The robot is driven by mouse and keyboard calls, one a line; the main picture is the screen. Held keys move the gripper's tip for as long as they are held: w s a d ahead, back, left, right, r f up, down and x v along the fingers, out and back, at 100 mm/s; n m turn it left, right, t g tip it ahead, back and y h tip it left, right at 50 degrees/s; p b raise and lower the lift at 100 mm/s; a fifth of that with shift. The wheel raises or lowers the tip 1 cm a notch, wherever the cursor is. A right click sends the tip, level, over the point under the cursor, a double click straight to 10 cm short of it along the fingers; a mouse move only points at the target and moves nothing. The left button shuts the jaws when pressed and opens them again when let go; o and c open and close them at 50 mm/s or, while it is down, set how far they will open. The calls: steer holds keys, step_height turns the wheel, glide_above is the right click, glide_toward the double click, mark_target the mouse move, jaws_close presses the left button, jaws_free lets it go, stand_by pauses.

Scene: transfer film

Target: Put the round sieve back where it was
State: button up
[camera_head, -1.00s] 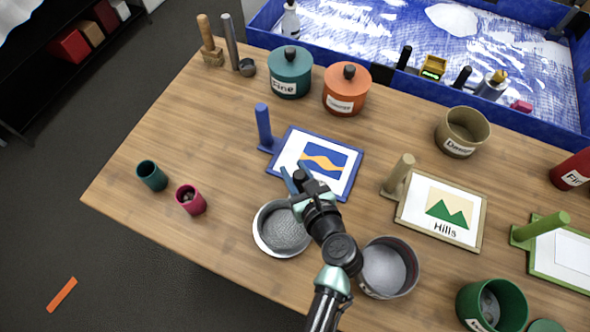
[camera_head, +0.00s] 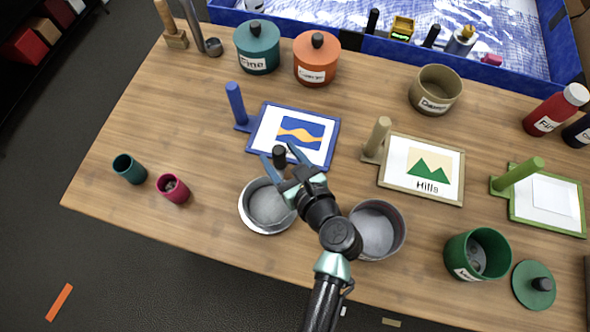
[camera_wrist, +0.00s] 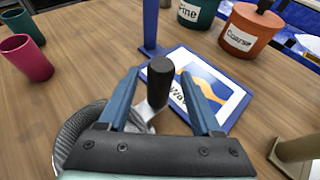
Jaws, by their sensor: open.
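The round sieve (camera_head: 268,205) has a grey mesh bowl and sits at the table's near side, in or on a pale round rim; its mesh (camera_wrist: 78,132) shows at the left of the wrist view, partly behind my gripper. Its dark upright handle end (camera_wrist: 160,78) stands between the two blue fingers of my gripper (camera_wrist: 163,88). My gripper (camera_head: 281,159) is open, with its fingers on either side of the handle and a gap visible on both sides.
A pot of grey material (camera_head: 376,230) stands just right of the sieve. A blue-framed wave card (camera_head: 297,133) with a blue post lies behind it. A pink cup (camera_head: 172,189) and a teal cup (camera_head: 130,169) stand left. The near left table is clear.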

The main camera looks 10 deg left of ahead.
steer(key=v, duration=0.9)
steer(key=w+d+r+n+t+h, duration=0.1)
steer(key=w+r+n+t, duration=0.1)
steer(key=w+r+n, duration=0.5)
steer(key=w+r+n+t+h, duration=0.2)
steer(key=w+r+n+t, duration=0.1)
steer(key=r, duration=0.8)
steer(key=w+d+r+n+t+h, duration=0.1)
steer(key=w+r+n+t, duration=0.1)
steer(key=w+r+n, duration=0.45)
steer(key=s+d+r+n+t+h, duration=0.1)
steer(key=s+r+n+t, duration=0.1)
steer(key=r, duration=0.7)
steer(key=s+r+n+t, duration=0.1)
steer(key=r+n+t, duration=0.2)
steer(key=r, duration=0.7)
steer(key=s+r+n+t+h, duration=0.2)
steer(key=s+r, duration=0.3)
steer(key=r, duration=0.3)
steer(key=s+d+r+n+t+h, duration=0.1)
steer(key=s+r+n+t+h, duration=0.1)
steer(key=r, duration=0.6)
steer(key=s+n+t, duration=0.1)
steer(key=s+n, duration=0.1)
steer(key=s, duration=0.1)
steer(key=shift+d+r+t, duration=0.25)
steer(key=shift+t, duration=0.05)
steer(key=shift+s, duration=0.15)
